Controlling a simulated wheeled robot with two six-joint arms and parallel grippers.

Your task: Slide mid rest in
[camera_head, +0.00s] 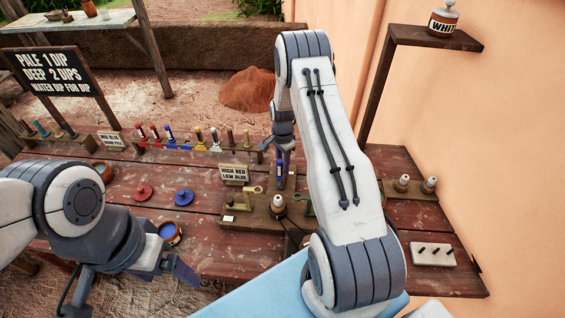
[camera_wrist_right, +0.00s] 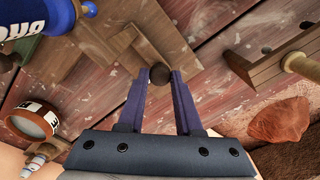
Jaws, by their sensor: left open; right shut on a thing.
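My right gripper (camera_wrist_right: 160,76) is shut on a small dark round knob (camera_wrist_right: 160,72), held between its blue fingertips in the right wrist view. The knob is at the end of a pale wooden piece (camera_wrist_right: 125,42), which looks like the mid rest. That piece lies over a larger wooden board. In the head view a wooden stand (camera_head: 245,222) with small fittings sits on the table, beneath the right arm; the arm hides part of it, and the knob cannot be made out there. My left gripper (camera_head: 133,292) is open and empty at the lower left, in front of the table.
A blue bottle (camera_wrist_right: 20,28) and an open jar (camera_wrist_right: 36,120) are near the right gripper. On the table (camera_head: 210,258) are a red disc (camera_head: 143,192), a blue disc (camera_head: 184,197), a blue paint pot (camera_head: 168,232) and a small sign (camera_head: 233,174). A rack of coloured tools runs along the back.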

